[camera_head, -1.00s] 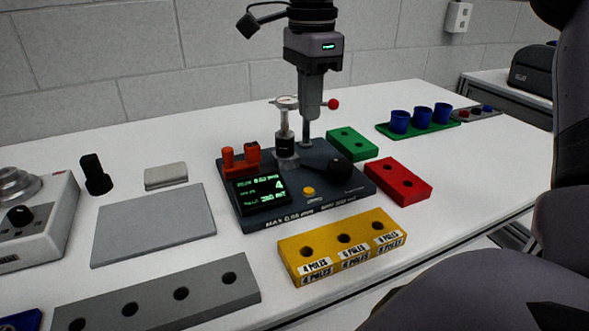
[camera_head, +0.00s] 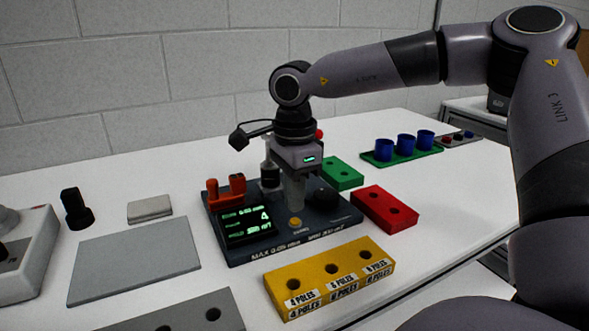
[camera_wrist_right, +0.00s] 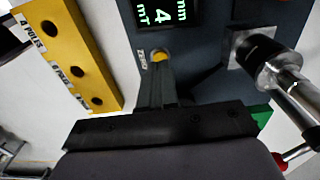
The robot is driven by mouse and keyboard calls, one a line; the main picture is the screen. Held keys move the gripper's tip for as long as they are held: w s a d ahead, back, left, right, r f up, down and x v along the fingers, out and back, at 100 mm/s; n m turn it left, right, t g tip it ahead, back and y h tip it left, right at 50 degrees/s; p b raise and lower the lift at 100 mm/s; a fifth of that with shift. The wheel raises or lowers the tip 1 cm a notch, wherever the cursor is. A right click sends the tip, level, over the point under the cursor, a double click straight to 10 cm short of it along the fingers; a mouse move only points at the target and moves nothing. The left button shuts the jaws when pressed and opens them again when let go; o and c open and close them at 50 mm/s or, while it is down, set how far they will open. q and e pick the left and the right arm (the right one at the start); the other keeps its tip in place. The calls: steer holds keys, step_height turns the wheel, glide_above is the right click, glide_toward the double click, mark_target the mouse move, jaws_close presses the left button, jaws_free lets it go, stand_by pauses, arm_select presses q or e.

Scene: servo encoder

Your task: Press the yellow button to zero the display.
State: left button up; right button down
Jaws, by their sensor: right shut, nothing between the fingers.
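The yellow button (camera_head: 295,222) sits on the front part of the dark tester base (camera_head: 235,252), to the right of the lit display (camera_head: 246,224). The display shows green text with a large 4. My right gripper (camera_head: 295,207) points down just above and behind the button, shut and empty. In the right wrist view the fingertips (camera_wrist_right: 158,66) reach the edge of the yellow button (camera_wrist_right: 160,55) and partly cover it. I cannot tell whether they touch it. My left gripper is not in view.
A yellow block (camera_head: 330,278) with holes lies in front of the base. Red (camera_head: 385,208) and green (camera_head: 342,173) blocks lie to its right. A metal post with a round part (camera_wrist_right: 262,58) stands close to the gripper. A grey mat (camera_head: 135,262) lies left.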

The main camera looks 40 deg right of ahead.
mark_target(295, 222)
steer(key=shift+f, duration=1.2)
